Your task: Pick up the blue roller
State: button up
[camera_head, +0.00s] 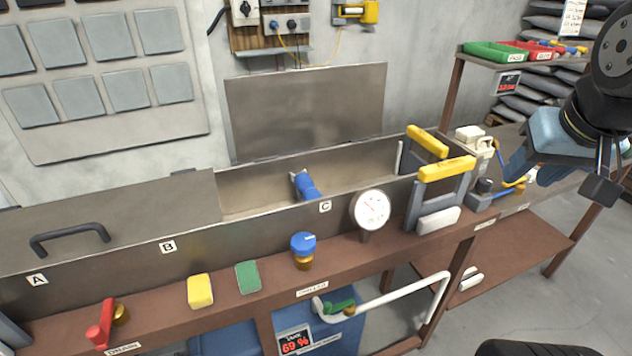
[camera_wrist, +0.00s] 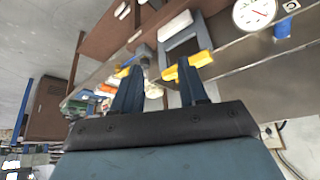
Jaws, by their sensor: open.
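The blue roller (camera_head: 307,186) is a short blue cylinder with a paler end. It lies tilted in the open part of the long metal trough (camera_head: 270,215), behind the label C. My gripper (camera_head: 516,166) is at the far right of the head view, well apart from the roller and to the right of the trough. In the wrist view my gripper (camera_wrist: 157,78) shows two separate dark blue fingers with nothing held between them. The roller cannot be made out in the wrist view.
A yellow-handled grey frame (camera_head: 447,169) stands at the trough's right end, between my gripper and the roller. A round gauge (camera_head: 370,208) and a blue knob (camera_head: 303,243) stand along the front ledge. A metal cover (camera_head: 110,235) closes the trough's left part.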

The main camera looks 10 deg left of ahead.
jog(key=shift+o, duration=0.2)
jog(key=shift+o, duration=0.9)
jog(key=shift+w+a, duration=0.1)
jog(key=shift+w, duration=0.05)
jog(key=o, duration=0.4)
jog(key=w+a+n+y, duration=0.1)
jog(key=w+a, duration=0.4)
jog(key=a, duration=0.1)
jog(key=shift+w+f+n+g, duration=0.3)
jog(key=shift+f, duration=0.05)
jog(key=n+g+y, duration=0.2)
jog(key=n+y, duration=0.1)
jog(key=n, duration=0.1)
send_near(312, 186)
jog(key=x, duration=0.5)
jog(key=shift+s+d+f, duration=0.15)
jog(key=shift+f, duration=0.05)
jog(key=shift+x, duration=2.7)
